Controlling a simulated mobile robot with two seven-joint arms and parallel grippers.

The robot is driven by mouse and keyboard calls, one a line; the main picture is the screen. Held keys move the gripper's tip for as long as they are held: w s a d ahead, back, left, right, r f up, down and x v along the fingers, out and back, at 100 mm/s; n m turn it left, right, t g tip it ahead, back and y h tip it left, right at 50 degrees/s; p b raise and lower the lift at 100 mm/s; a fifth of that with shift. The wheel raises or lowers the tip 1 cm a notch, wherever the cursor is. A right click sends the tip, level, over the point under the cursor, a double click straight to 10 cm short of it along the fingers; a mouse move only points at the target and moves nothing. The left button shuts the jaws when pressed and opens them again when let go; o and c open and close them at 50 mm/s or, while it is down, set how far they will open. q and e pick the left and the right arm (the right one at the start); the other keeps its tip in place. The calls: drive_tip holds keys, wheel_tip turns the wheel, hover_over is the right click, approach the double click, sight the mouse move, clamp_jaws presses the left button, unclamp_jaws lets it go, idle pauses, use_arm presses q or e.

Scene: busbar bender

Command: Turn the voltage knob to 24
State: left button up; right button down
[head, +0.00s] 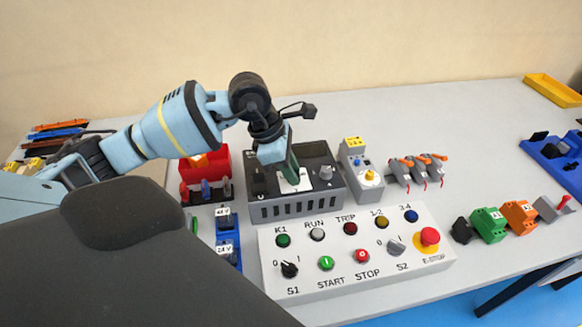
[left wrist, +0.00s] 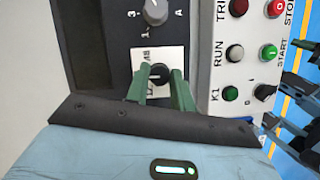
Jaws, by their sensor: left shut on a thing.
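The dark power supply box (head: 285,208) stands on the table behind the control panel. A black knob (left wrist: 158,75) on a white labelled plate (left wrist: 171,55) sits on its top face, between the green fingers of my left gripper (left wrist: 162,88). In the head view my left gripper (head: 291,175) reaches down onto this plate from above, shut on the knob, and hides it. The scale numbers are mostly covered, and I cannot read where the knob points. A second, grey knob (head: 326,173) is to the right, with an A scale in the left wrist view (left wrist: 155,11).
The white control panel (head: 345,285) with lamps, buttons and switches stands just in front. A grey unit with a yellow knob (head: 360,168) and orange-levered parts (head: 418,168) are right.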

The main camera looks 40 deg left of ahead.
use_arm(q)
drive_tip(key=o, duration=1)
drive_tip(key=shift+r, duration=0.1)
drive_tip(key=v, duration=0.7)
drive_tip(key=shift+s+a+r, duration=0.1)
drive_tip(key=shift+s+r, duration=0.05)
drive_tip(key=shift+r, duration=0.2)
drive_tip(key=shift+f, duration=0.1)
